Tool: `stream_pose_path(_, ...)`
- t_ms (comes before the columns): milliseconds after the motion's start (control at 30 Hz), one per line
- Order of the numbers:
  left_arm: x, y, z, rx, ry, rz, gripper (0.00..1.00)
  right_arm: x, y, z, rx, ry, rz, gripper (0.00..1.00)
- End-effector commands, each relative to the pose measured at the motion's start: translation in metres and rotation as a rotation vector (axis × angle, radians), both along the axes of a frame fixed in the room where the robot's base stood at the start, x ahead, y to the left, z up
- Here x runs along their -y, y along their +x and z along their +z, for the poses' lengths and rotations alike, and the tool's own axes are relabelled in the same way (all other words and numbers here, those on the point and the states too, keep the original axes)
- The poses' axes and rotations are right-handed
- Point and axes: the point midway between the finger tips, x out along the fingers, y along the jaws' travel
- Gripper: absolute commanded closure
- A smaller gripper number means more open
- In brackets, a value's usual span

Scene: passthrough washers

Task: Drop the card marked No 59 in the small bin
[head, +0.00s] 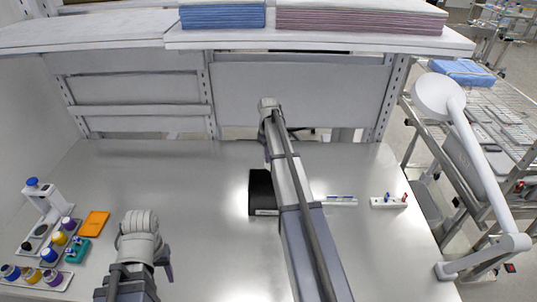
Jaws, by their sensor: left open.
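I cannot make out a card marked No 59. A flat orange piece (95,224) lies at the left of the bench, but I can read no mark on it. A black box-like thing (260,190) with a pale front label sits mid-bench, partly hidden by my right arm; I cannot tell whether it is the small bin. My left gripper (143,240) is low over the bench, right of the orange piece, open, its fingertips not clearly seen. My right arm reaches over the bench centre, and its gripper does not show.
Vials in racks (60,238) and a white stand (45,197) crowd the left edge. Two small white holders (388,202) stand at the right, near a white jointed lamp (480,150). A shelf (320,40) with paper stacks overhangs the back. Front middle is bare.

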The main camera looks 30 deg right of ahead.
Motion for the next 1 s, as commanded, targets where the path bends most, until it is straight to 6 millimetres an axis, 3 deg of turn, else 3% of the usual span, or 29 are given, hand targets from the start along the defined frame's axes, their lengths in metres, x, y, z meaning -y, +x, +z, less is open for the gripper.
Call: stream_pose_path(1000,0.000,0.001,-0.074,0.003,-0.001,0.004,0.50,0.000,0.000,-0.074,0.000,0.000,0.002,1.00)
